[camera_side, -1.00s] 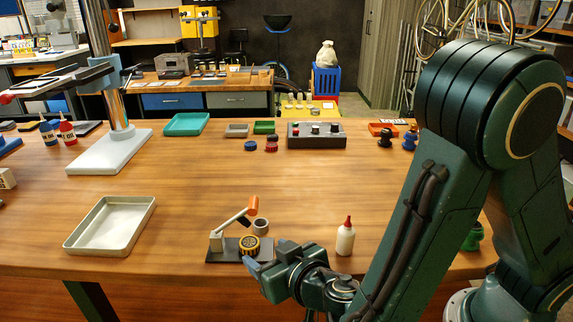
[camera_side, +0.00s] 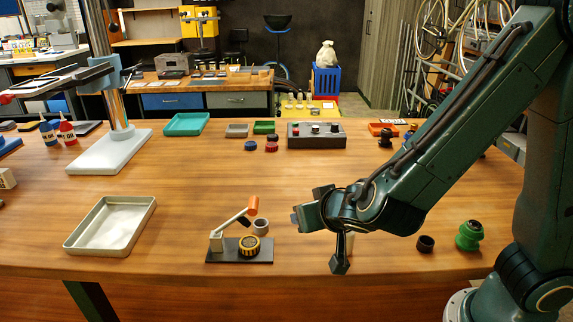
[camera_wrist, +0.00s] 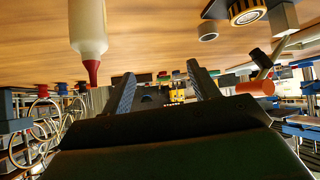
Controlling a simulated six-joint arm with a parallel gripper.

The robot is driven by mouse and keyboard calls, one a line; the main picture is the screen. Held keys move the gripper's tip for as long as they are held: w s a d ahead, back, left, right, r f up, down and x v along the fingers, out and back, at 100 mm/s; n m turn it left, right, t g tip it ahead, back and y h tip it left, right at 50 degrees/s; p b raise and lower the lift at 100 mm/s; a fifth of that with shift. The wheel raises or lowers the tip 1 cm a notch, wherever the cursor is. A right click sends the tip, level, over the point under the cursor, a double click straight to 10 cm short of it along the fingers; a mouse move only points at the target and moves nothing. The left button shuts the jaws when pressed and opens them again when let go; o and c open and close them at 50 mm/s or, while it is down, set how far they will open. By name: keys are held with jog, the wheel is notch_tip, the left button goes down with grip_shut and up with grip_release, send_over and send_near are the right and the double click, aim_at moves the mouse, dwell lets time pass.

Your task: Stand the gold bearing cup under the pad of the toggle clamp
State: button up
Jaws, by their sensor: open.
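The gold bearing cup (camera_side: 249,245), a short round piece with a dark patterned top, sits on the black base plate of the toggle clamp (camera_side: 216,241). The clamp's arm slants up to an orange grip (camera_side: 252,205). I cannot make out the pad or whether the cup is directly under it. In the wrist view the cup (camera_wrist: 247,12) shows at the top right, with the clamp's orange grip (camera_wrist: 255,88) below it. My gripper (camera_side: 297,217) is to the right of the clamp, apart from the cup. Its fingers (camera_wrist: 164,90) are spread and empty.
A white bottle with a red cap (camera_wrist: 88,35) is close to my gripper. A metal tray (camera_side: 108,228) lies left of the clamp. A dark cup (camera_side: 425,244) and green pot (camera_side: 469,235) stand right. The table's middle is clear.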

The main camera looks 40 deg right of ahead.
jog(key=s+d+r+n+g+y, duration=0.1)
jog(key=s+d+r, duration=0.3)
jog(key=s, duration=0.5)
jog(key=s+d+r+n+g+y, duration=0.2)
jog(key=s+d+r+n+y, duration=0.1)
jog(key=s+r, duration=0.5)
jog(key=shift+s+d+n+y, duration=0.35)
jog(key=shift+d+n+y, duration=0.1)
jog(key=shift+n, duration=0.15)
